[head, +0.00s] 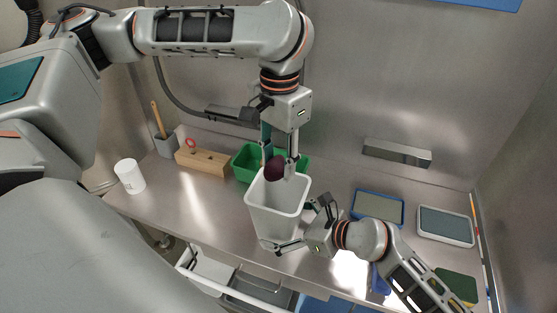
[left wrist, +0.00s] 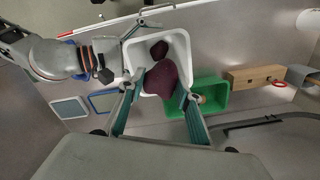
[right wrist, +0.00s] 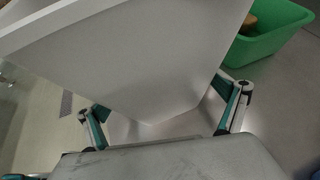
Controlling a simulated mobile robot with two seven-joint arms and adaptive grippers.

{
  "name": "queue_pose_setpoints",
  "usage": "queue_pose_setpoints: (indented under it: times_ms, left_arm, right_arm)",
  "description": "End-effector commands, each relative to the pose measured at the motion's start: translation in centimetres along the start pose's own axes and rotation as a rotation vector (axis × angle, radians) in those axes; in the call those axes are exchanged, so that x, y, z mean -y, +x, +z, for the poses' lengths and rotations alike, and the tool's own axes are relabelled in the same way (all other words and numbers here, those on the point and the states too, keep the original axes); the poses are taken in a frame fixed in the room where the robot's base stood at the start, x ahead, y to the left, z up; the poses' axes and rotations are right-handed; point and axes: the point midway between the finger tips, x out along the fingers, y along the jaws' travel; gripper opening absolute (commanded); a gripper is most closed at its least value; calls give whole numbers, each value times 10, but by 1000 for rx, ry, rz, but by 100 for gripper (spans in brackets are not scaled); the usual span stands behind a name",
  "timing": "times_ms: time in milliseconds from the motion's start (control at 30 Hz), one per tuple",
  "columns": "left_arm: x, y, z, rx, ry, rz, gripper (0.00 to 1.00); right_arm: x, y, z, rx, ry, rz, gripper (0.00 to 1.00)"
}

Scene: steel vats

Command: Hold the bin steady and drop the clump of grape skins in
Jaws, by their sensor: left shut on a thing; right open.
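The white bin (head: 272,218) stands upright near the front of the steel counter. My left gripper (head: 279,166) points down over its mouth, shut on the dark purple clump of grape skins (head: 274,172). In the left wrist view the clump (left wrist: 160,78) sits between the fingertips, over the bin's opening. A second dark piece (left wrist: 158,50) shows inside the bin. My right gripper (head: 295,226) is open, its fingers spread around the bin's lower right side. In the right wrist view the bin wall (right wrist: 130,60) rises between the fingers; contact is unclear.
A green tub (head: 242,163) stands just behind the bin. A wooden block (head: 203,161), a grey holder (head: 165,145) and a white cup (head: 130,177) are to the left. A blue-rimmed tray (head: 378,207), a white-rimmed tray (head: 446,226) and a sponge (head: 456,284) lie to the right.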

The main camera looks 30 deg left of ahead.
Motion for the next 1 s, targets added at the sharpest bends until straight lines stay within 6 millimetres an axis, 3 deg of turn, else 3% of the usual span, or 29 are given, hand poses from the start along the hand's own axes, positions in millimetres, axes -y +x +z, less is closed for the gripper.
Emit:
queue_pose_setpoints:
  times_ms: [300, 433, 633, 667, 733, 1000]
  left_arm:
    - [0, 0, 0, -1, 0, 0, 14]
    - [0, 0, 0, 0, 0, 0, 14]
    - [0, 0, 0, 0, 0, 0, 14]
    - [0, 0, 0, 0, 0, 0, 14]
    - [0, 0, 0, 0, 0, 0, 14]
    - [0, 0, 0, 0, 0, 0, 14]
  right_arm:
    - [0, 2, 0, 0, 1, 0, 96]
    - [0, 2, 0, 0, 1, 1, 67]
    - [0, 2, 0, 0, 1, 0, 62]
    - [0, 2, 0, 0, 1, 0, 80]
    - [0, 2, 0, 0, 1, 0, 98]
    - [0, 2, 0, 0, 1, 0, 98]
